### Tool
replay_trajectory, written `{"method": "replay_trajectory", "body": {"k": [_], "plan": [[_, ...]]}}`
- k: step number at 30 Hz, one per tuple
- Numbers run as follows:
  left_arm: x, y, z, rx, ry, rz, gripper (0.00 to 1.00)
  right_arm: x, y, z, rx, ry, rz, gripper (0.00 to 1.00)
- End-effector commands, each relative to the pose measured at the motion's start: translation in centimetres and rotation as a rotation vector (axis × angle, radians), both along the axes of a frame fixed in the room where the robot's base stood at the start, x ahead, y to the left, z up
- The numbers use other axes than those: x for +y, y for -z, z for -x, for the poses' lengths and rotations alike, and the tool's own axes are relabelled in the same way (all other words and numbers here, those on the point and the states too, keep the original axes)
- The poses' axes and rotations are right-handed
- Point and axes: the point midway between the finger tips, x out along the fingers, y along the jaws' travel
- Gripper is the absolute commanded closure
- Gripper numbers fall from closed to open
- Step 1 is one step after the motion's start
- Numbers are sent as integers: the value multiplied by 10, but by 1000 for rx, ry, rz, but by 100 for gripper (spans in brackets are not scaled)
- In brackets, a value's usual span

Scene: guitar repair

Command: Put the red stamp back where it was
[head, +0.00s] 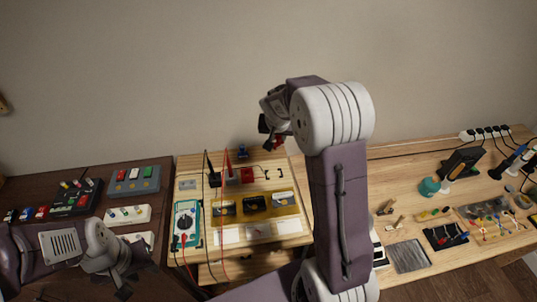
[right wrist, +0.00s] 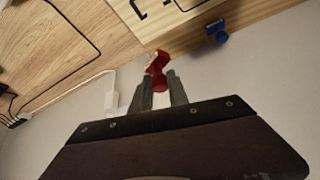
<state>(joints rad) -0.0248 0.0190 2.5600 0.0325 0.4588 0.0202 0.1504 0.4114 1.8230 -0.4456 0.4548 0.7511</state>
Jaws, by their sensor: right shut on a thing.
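The red stamp (right wrist: 157,70) is held between the fingertips of my right gripper (right wrist: 158,92) in the right wrist view. In the head view my right gripper (head: 270,137) is raised in front of the wall above the back of the workbench, and only a little red shows at it. A blue stamp (head: 242,152) stands at the back edge of the bench; it also shows in the right wrist view (right wrist: 217,31), apart from the gripper. My left gripper (head: 125,284) is low at the left, dark, and its jaws are hard to make out.
A dark table (head: 60,187) at left holds boxes of coloured parts. My right arm hides the middle.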

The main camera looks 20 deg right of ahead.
Motion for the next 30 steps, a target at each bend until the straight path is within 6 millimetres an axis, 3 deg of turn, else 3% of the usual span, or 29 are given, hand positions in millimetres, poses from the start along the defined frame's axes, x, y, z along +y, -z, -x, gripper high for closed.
{"method": "replay_trajectory", "body": {"k": [3,9,13,24,30], "plan": [[0,6,0,0,0,0,64,-33,4,8,1,69,1,100],[0,7,0,0,0,0,64,-49,5,14,1,105,1,100],[0,6,0,0,0,0,64,-41,14,1,5,101,1,100],[0,-10,0,0,0,0,64,4,67,-79,4,101,2,100],[0,-11,0,0,0,0,64,9,75,-89,1,104,1,100]]}}
